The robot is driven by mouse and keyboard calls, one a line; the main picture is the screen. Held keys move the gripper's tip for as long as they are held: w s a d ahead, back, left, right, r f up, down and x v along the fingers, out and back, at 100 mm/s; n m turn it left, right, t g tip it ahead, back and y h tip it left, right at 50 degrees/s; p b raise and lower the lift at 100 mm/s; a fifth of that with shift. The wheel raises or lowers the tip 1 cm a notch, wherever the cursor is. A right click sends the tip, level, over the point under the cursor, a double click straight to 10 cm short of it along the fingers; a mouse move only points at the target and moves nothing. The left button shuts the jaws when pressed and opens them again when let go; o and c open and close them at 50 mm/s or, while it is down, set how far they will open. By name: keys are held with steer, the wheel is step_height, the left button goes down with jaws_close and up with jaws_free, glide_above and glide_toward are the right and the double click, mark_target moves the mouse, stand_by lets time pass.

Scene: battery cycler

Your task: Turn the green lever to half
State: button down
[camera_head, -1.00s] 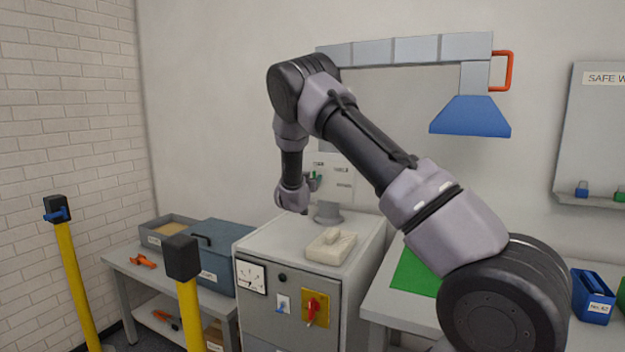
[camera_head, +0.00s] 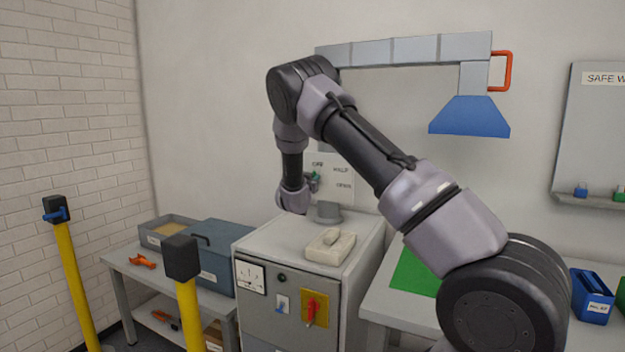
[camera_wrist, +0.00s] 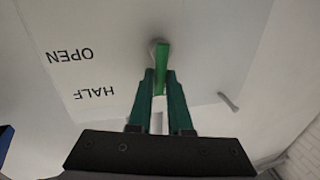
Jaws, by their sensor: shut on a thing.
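The green lever (camera_wrist: 163,62) stands out from a pale wall panel (camera_wrist: 110,60) in the wrist view. That view shows the panel's words "HALF" and "OPEN" upside down, to the left of the lever. My gripper (camera_wrist: 160,80) has its two green fingers on either side of the lever's lower part and is shut on it. The lever runs from its mount down between the fingers, not toward either visible word. In the head view the lever (camera_head: 315,175) is small and partly hidden by my gripper. The panel (camera_head: 338,188) there reads "OFF", "HALF" and "OPEN".
A grey cabinet (camera_head: 258,310) with a red switch stands below the panel, with a beige block (camera_head: 330,246) on top. A blue hood (camera_head: 470,116) hangs at the right. Yellow posts (camera_head: 190,312) stand at the left front. The wall around the panel is mostly bare.

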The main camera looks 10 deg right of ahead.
steer(key=shift+s+d+f+m+t+h, duration=0.15)
steer(key=shift+d+f+m+h, duration=0.1)
steer(key=shift+m, duration=1.1)
steer(key=shift+s+d+f+m+t+h, duration=0.2)
steer(key=shift+m+h, duration=0.1)
steer(key=shift+m, duration=1)
steer(key=shift+s+d+f+m+t+h, duration=0.15)
steer(key=shift+d+m+h, duration=0.1)
steer(key=shift+m, duration=1.1)
steer(key=c, duration=0.8)
jaws_free()
steer(key=shift+c, duration=0.2)
steer(key=v, duration=1)
steer(key=shift+s+a, duration=0.2)
steer(key=shift+s, duration=0.2)
